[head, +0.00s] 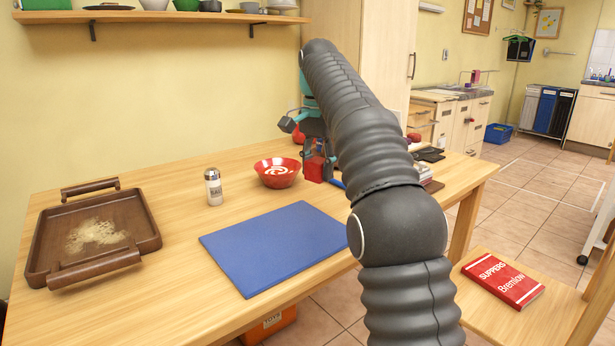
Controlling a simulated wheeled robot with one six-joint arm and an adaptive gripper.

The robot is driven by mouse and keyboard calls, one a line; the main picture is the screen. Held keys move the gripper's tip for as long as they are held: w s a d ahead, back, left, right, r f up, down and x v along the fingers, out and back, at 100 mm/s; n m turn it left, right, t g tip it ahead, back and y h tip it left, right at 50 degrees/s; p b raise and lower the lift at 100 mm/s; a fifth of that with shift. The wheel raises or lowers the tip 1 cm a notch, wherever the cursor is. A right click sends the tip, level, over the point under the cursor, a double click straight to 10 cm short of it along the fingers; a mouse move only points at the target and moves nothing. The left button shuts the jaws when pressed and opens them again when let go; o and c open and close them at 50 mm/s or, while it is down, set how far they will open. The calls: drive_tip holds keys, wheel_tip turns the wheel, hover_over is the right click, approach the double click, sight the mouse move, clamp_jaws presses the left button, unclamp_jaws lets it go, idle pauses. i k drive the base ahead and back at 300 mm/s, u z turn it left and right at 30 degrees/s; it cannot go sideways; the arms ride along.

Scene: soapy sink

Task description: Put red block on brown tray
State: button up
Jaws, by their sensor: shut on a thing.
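The brown tray (40,250) lies on the left of the table, with two raised handles and a pale powdery patch on its floor. My gripper (314,152) is at the back of the table, right of the red bowl and far from the tray. It is shut on the red block (314,168), which shows just below the fingers. My arm partly hides the area to the right. I cannot tell whether the block touches the table.
A red bowl (277,174) and a salt shaker (213,187) stand between block and tray. A blue board (272,247) lies at the front middle. Several items, partly hidden, sit right of my arm. A shelf (160,17) hangs above. Bare table surrounds the shaker.

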sight(97, 237)
drive_tip(key=u, duration=1.25)
drive_tip(key=i, duration=0.75)
drive_tip(key=u, duration=0.25)
